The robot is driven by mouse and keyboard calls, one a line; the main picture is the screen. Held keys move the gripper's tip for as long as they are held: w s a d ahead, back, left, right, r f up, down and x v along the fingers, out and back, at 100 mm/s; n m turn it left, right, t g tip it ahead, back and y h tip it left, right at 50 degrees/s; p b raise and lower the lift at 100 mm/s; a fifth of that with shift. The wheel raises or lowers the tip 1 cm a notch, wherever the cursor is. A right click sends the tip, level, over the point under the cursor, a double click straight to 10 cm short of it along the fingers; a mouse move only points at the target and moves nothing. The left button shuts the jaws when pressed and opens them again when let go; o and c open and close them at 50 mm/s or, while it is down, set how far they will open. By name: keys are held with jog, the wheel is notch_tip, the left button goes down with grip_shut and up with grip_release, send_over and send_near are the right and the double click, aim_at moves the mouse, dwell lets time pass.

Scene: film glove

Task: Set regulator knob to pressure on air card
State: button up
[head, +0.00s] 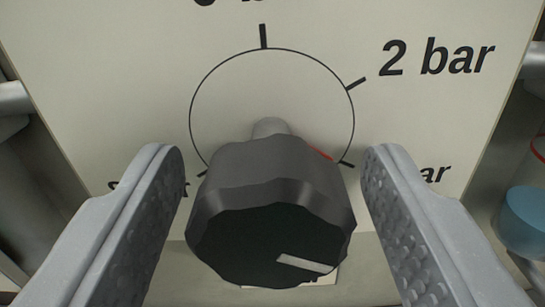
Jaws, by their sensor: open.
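The regulator knob (272,200) is dark grey with a ribbed edge, in the lower middle of the head view. A white mark (305,264) on its face points to the lower right. Behind it, the pale dial plate (120,70) carries a circle with black ticks. The label "2 bar" (437,58) is at the upper right. The top label is cut off, and the lower labels are partly hidden. My gripper (272,165) is open, with one finger on each side of the knob and a gap on both sides. The air card is not identifiable here.
A red mark (320,153) shows on the circle beside the knob. A blue cylindrical object (525,220) stands at the right edge. Grey pipe-like parts (14,99) show at the left edge and upper right. The space in front of the plate around the knob looks clear.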

jog(key=c, duration=1)
jog(key=shift+o, duration=0.2)
jog(key=shift+a, duration=0.1)
jog(key=shift+m, duration=0.3)
jog(key=m, duration=0.3)
jog(key=shift+r, duration=0.1)
jog(key=m+b, duration=0.1)
jog(key=m, duration=0.2)
jog(key=m+b, duration=0.2)
jog(key=m, duration=0.1)
jog(key=shift+m, duration=0.4)
jog(key=shift+m+b, duration=0.4)
jog(key=shift+m, duration=0.5)
